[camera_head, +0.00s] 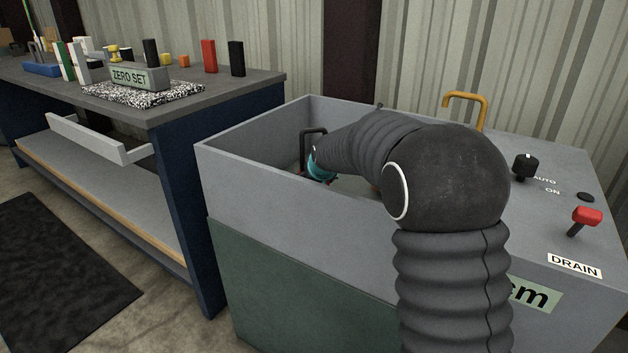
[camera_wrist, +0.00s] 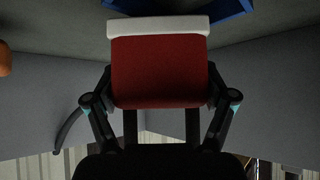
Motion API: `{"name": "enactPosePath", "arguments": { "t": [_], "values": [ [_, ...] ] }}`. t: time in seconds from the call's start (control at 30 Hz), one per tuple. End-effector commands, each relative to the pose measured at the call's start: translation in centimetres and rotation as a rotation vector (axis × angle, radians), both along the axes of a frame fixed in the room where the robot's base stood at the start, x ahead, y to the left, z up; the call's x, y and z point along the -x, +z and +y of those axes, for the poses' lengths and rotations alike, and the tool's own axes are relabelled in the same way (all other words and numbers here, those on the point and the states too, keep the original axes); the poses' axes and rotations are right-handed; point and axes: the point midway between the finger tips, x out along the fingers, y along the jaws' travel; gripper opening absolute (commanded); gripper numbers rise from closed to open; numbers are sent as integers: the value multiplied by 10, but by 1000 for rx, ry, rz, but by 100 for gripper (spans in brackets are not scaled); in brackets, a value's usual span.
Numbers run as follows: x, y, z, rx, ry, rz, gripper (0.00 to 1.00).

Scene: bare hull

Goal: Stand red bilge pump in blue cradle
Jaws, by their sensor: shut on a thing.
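The red bilge pump (camera_wrist: 160,72) shows in the wrist view as a red block with a white band at its far end. My gripper (camera_wrist: 160,84) is shut on it, with one finger on each side. A blue piece, seemingly the blue cradle (camera_wrist: 232,9), shows at the top edge of the wrist view, just beyond the pump's white end. The pump hides its middle, and I cannot tell whether they touch. In the head view my arm reaches down into the grey tank and hides most of the gripper, the pump and the cradle.
The grey tank (camera_head: 250,165) has high walls around my gripper. A black handle (camera_head: 306,143) stands by my wrist. An orange object (camera_wrist: 4,58) is at the wrist view's left edge. A red lever (camera_head: 587,215) and knob are at right; a cluttered bench (camera_head: 215,88) is at left.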

Motion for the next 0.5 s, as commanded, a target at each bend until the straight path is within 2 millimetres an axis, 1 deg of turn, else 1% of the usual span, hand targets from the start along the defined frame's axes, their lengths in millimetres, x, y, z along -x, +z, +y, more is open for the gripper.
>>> {"name": "enactPosePath", "arguments": {
  "t": [0.33, 0.37, 0.4, 0.43, 0.5],
  "values": [
    [0, -9, 0, 0, 0, -2, 26],
    [0, -10, 0, 0, 0, 0, 85],
    [0, -9, 0, 0, 0, 0, 95],
    [0, -9, 0, 0, 0, 0, 100],
    [0, -9, 0, 0, 0, 0, 100]
  ]
}}
